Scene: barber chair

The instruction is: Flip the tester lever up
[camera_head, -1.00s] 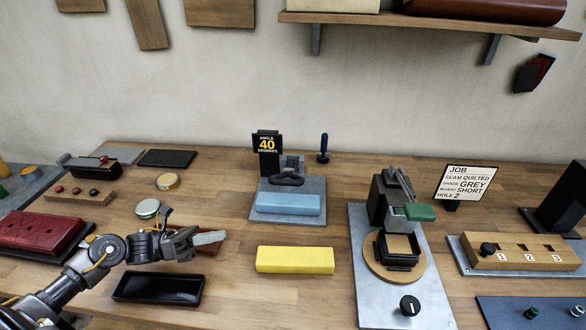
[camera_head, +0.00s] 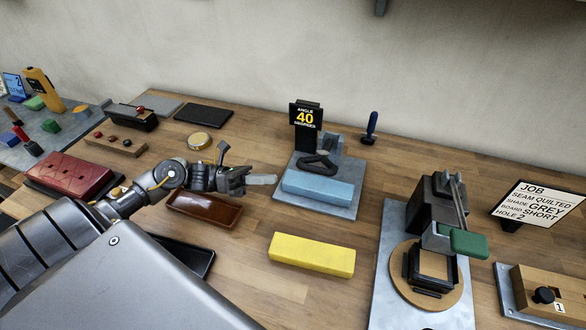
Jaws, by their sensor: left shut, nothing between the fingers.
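My left gripper (camera_head: 262,180) is shut and empty. It hangs over the left-middle of the bench, above and behind a brown tray and just left of the angle stand. A grey bench device (camera_head: 384,292) stands at the right with a dark upright block, a lever arm and a green grip (camera_head: 468,244). The green grip sits low, beside a black square frame (camera_head: 416,272) on a round wooden disc. No part is labelled as a tester. My left gripper is well apart from this device. My right gripper is not in view.
The angle stand (camera_head: 306,116) reads 40 and holds a pale blue block (camera_head: 316,187). A yellow block (camera_head: 312,254), brown tray (camera_head: 176,207) and black tray (camera_head: 203,262) lie in front. A job card (camera_head: 537,206) stands right. Bare wood lies between the yellow block and the device.

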